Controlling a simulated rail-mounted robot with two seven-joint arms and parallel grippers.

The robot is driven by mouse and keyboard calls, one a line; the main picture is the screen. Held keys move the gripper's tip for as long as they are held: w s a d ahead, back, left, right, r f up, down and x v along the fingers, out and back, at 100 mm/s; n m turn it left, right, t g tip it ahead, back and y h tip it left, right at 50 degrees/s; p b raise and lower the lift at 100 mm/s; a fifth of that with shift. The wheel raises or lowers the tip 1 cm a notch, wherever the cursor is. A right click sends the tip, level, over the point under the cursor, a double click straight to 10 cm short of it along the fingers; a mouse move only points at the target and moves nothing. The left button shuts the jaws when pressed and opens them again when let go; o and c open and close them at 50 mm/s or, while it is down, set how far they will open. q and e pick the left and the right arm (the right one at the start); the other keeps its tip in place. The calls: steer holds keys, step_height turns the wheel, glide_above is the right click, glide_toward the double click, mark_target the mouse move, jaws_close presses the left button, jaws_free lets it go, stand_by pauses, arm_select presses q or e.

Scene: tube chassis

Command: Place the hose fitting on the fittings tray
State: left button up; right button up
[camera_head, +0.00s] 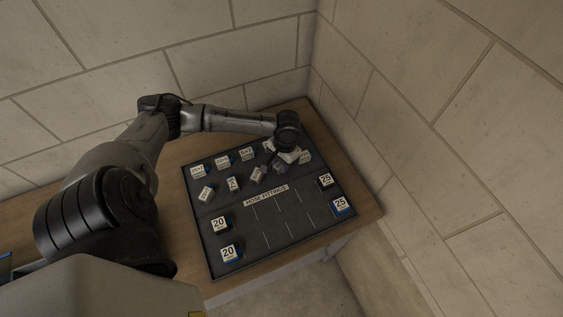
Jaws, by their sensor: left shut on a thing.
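The dark fittings tray (262,248) lies on the wooden table in the head view, with a white label strip reading HOSE FITTINGS (266,195) across its middle. My left gripper (284,163) reaches in from the left over the back right part of the tray. It is shut on a small grey piece, apparently the hose fitting (280,169), which is mostly hidden by the gripper. I cannot tell whether this piece touches the tray. My right gripper is out of view.
Two blocks marked 20 (229,253) stand at the tray's front left, and two more numbered blocks (341,205) at its right edge. Several labelled blocks (222,161) fill the back half. The lined front middle is clear. Block walls rise close behind and to the right.

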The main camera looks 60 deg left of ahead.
arm_select(q)
steer(key=shift+f, duration=0.1)
steer(key=o, duration=0.9)
steer(key=shift+o, duration=0.2)
step_height(320, 180, up, 12)
steer(key=w+p, duration=0.1)
steer(key=shift+w+a+p, duration=0.25)
steer(key=shift+w+p, duration=0.1)
steer(key=shift+w, duration=0.05)
